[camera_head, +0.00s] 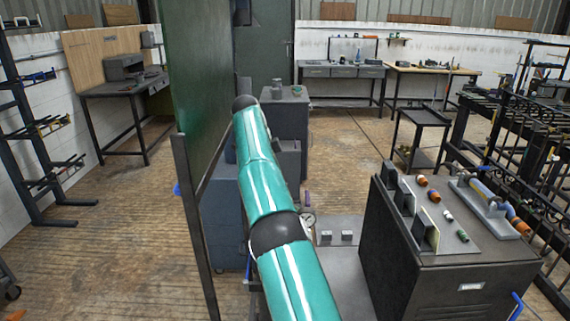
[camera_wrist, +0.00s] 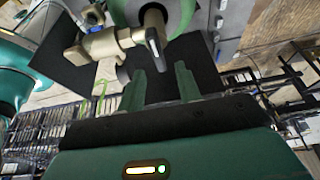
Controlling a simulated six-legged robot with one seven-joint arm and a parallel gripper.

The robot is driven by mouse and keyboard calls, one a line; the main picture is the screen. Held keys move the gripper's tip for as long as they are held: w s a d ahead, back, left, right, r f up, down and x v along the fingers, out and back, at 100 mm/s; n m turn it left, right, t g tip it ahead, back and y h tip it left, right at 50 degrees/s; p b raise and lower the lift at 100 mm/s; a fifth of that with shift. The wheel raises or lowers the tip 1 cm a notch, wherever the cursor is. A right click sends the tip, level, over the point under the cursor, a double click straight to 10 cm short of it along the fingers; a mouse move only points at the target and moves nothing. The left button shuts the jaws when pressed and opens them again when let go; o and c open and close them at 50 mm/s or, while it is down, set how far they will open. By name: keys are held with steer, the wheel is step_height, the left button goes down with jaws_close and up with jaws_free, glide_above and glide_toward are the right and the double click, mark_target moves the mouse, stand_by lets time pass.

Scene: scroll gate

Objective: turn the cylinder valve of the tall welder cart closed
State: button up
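In the wrist view a tan, brass-like cylinder valve (camera_wrist: 106,43) sits against a round green cylinder (camera_wrist: 183,14). A grey handle piece (camera_wrist: 156,46) on the valve points down toward my fingers. My gripper (camera_wrist: 160,80) is open and empty, with two green fingers apart. The handle piece lies just beyond the fingertips, roughly in line with the gap, and appears apart from them. In the head view my teal arm covers the middle and my gripper does not show. A small round gauge (camera_head: 309,220) shows beside the arm; I cannot tell which cart it belongs to.
A dark cabinet (camera_head: 470,282) with small parts on top stands at the right. A green panel (camera_head: 203,80) on a dark post stands close left of my arm. Grey cabinets (camera_head: 288,118) stand behind the arm. Open wooden floor (camera_head: 110,240) lies at the left.

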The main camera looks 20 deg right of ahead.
steer(key=s+a+r, duration=0.2)
steer(key=s+r, duration=0.8)
steer(key=s, duration=0.3)
steer(key=shift+s+a, duration=0.35)
steer(key=shift+s, duration=0.1)
steer(key=s+a+f+n+t+y, duration=0.1)
steer(key=s+a+f+n+t, duration=0.1)
steer(key=s+n, duration=0.5)
steer(key=s+a+f+n+t+y, duration=0.1)
steer(key=s+a+f+n+t, duration=0.2)
steer(key=s+a+f+n, duration=0.2)
steer(key=s+a+f+n+t+y, duration=0.2)
steer(key=s+n, duration=0.8)
steer(key=s, duration=0.6)
steer(key=shift+s+a+f+n, duration=0.15)
steer(key=shift+a+f+n, duration=0.25)
steer(key=shift+a+f, duration=0.6)
steer(key=shift+a+r, duration=0.1)
